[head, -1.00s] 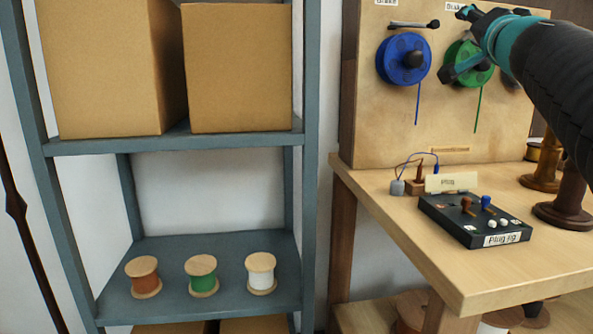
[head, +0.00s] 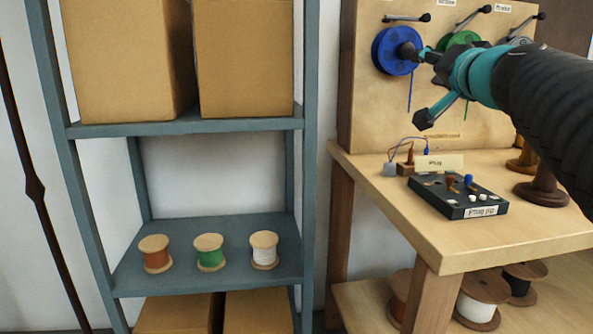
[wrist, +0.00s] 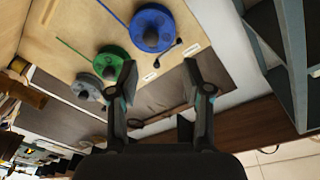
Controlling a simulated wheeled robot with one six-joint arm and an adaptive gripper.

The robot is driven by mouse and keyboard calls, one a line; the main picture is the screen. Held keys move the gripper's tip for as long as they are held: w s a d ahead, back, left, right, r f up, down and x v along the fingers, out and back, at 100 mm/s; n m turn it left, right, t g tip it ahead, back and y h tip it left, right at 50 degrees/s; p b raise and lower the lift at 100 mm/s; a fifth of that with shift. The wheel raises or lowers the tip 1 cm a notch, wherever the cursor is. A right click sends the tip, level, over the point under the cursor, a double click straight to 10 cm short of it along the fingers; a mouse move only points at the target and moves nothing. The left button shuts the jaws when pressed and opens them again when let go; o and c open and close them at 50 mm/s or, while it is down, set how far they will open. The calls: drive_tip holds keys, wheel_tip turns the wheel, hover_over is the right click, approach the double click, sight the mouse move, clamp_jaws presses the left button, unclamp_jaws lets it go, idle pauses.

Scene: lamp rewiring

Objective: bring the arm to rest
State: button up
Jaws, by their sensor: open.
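My gripper (head: 424,88) is at the upper right in the head view, at the end of my arm, in front of the spool board. Its fingers are spread apart and empty. In the wrist view my gripper (wrist: 160,92) shows two separated fingers with nothing between them. In the head view the gripper overlaps the space below the blue spool (head: 393,52) and the green spool (head: 460,40). I cannot tell its exact distance from the board (head: 366,112).
A workbench (head: 400,215) holds a black plug jig (head: 465,206), a small grey block with a blue wire (head: 390,169) and dark wooden spools (head: 541,188). A grey shelf (head: 190,128) on the left carries boxes and orange, green and white thread spools (head: 263,250).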

drive_tip(key=s+a+f+n+g+y, duration=0.1)
drive_tip(key=s+a+f+n+g, duration=0.3)
drive_tip(key=f, duration=0.6)
drive_tip(key=s+a+f+n+g+y, duration=0.1)
drive_tip(key=s+a+f+g, duration=0.1)
drive_tip(key=s+a+f, duration=0.6)
drive_tip(key=s+d+f+g+h, duration=0.1)
drive_tip(key=s+f, duration=0.3)
drive_tip(key=f, duration=0.4)
drive_tip(key=s+d+f+n+g+h, duration=0.1)
drive_tip(key=s+f+g, duration=0.2)
drive_tip(key=s+f, duration=0.2)
drive_tip(key=s+d+f+n+g+h, duration=0.1)
drive_tip(key=s+f, duration=0.4)
drive_tip(key=f, duration=0.6)
drive_tip(key=shift+d+g, duration=0.4)
drive_tip(key=shift+g, duration=0.5)
drive_tip(key=shift+c, duration=0.7)
drive_tip(key=shift+a, duration=0.15)
